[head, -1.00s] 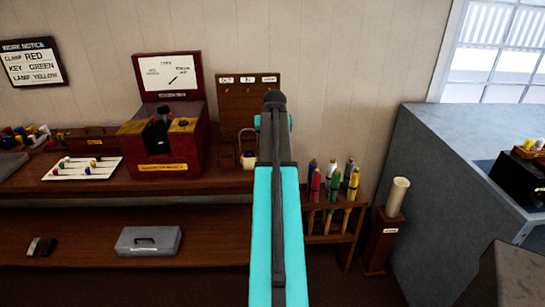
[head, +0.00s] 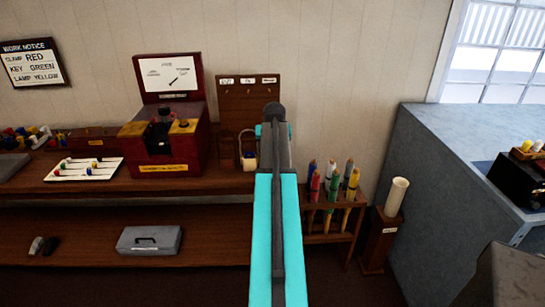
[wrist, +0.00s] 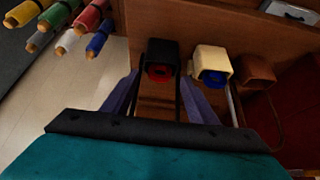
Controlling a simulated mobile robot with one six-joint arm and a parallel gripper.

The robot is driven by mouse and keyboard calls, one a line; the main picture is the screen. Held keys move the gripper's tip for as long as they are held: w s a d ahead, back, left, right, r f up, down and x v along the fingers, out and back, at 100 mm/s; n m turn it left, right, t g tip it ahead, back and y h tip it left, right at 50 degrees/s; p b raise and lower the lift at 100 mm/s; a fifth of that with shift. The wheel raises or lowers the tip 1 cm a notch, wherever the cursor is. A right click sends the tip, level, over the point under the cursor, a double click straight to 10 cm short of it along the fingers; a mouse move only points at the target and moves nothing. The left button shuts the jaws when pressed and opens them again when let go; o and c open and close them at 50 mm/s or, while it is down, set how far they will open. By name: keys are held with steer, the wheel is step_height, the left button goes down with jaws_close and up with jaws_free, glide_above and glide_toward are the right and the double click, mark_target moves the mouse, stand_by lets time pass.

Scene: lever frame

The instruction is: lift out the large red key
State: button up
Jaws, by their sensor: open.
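I cannot make out a large red key for certain. A white tray (head: 83,171) on the left of the bench holds several small key-like pieces with coloured heads, too small to size. In the wrist view, my gripper (wrist: 160,77) is open, its two fingers at either side of a black lamp-like box (wrist: 162,52) with a red ring. I cannot tell whether they touch it. A cream box (wrist: 211,59) with a blue ring stands just right of the fingers. In the head view my arm hides the gripper and the black box.
A rack of rolled, coloured sticks (head: 333,224) stands right of my arm, by a post with a white roll (head: 397,196). A dark red cabinet (head: 165,145) stands on the bench. A brown box (wrist: 257,75) is beside the cream one. A grey case (head: 149,241) lies on the lower shelf.

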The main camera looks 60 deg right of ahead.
steer(key=shift+w+d+f, duration=0.1)
steer(key=shift+d+f, duration=0.05)
steer(key=shift+f, duration=0.2)
stand_by(0.3)
steer(key=c, duration=1.2)
steer(key=shift+r, duration=0.2)
step_height(320, 180, up, 18)
steer(key=b, duration=0.2)
steer(key=shift+f+b, duration=0.15)
steer(key=shift+b, duration=0.2)
